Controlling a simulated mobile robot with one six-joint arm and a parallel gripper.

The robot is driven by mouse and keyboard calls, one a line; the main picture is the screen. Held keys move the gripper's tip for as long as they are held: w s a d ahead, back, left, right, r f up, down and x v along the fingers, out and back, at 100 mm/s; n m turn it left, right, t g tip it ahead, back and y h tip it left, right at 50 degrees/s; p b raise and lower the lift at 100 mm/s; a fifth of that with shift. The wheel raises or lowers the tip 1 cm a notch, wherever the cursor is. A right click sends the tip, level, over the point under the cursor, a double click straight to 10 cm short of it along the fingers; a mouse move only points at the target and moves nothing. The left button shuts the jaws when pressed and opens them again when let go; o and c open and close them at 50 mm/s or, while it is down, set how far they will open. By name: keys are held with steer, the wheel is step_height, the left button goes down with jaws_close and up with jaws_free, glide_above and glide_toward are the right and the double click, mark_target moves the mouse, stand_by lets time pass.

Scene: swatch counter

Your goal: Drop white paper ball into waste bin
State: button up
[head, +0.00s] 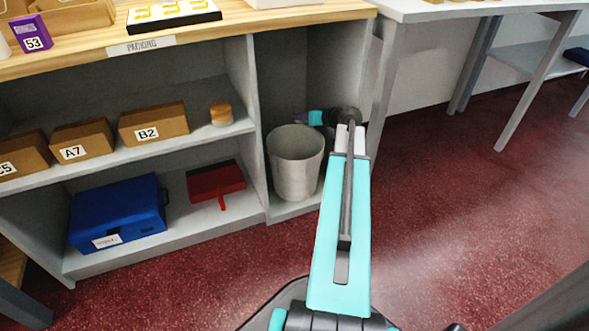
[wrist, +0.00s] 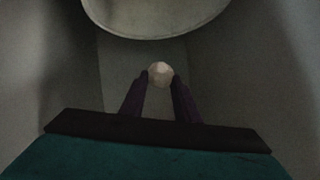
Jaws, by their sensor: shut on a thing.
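The white paper ball (wrist: 161,73) is held between the fingertips of my gripper (wrist: 160,78) in the wrist view. In the head view I cannot make out the ball; my gripper (head: 301,118) shows only in part, at the bin's upper back edge. The waste bin (head: 294,170) is a pale grey tapered bucket standing upright in the open bay at the right end of the counter. Its rim (wrist: 155,38) curves across the top of the wrist view, and the ball appears just outside that rim there. I cannot tell the ball's height against the rim.
A grey shelf divider (head: 243,85) stands left of the bin. The shelves hold several brown boxes (head: 153,123), a blue case (head: 118,212) and a red dustpan (head: 216,181). The wooden counter top (head: 200,42) lies above. Red floor is clear at right.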

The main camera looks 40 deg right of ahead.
steer(key=shift+f+b, duration=0.85)
steer(key=shift+f, duration=1.7)
steer(key=o, duration=1.1)
steer(key=shift+r, duration=0.1)
steer(key=p+v, duration=0.4)
steer(key=v, duration=0.9)
steer(key=shift+s+r+p, duration=0.1)
steer(key=shift+s+p, duration=0.2)
steer(key=shift+s, duration=0.05)
steer(key=shift+d, duration=0.1)
